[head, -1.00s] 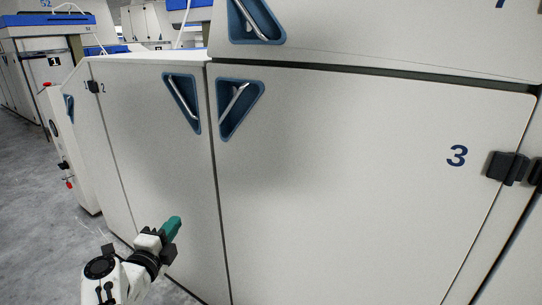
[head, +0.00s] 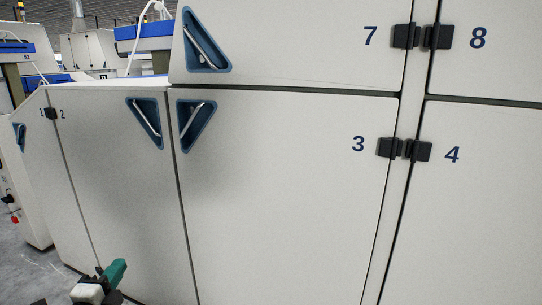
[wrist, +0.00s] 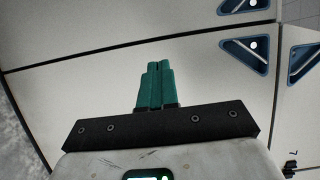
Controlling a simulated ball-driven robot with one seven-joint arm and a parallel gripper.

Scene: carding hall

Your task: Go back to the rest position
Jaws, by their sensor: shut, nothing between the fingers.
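My gripper (head: 118,264) shows at the bottom left of the head view, with green fingers pointing up and to the right. It stands in front of the lower part of the door marked 2 (head: 108,190). In the wrist view its green fingers (wrist: 154,66) are together with nothing between them. Pale cabinet panels fill the view beyond the fingertips. Most of my arm is below the picture in the head view.
A wall of pale doors stands close ahead, including door 3 (head: 280,200) and door 4 (head: 480,220). Triangular blue recesses hold metal handles (head: 196,125). Black hinges (head: 404,148) stick out between 3 and 4. Grey floor (head: 30,275) is free at lower left.

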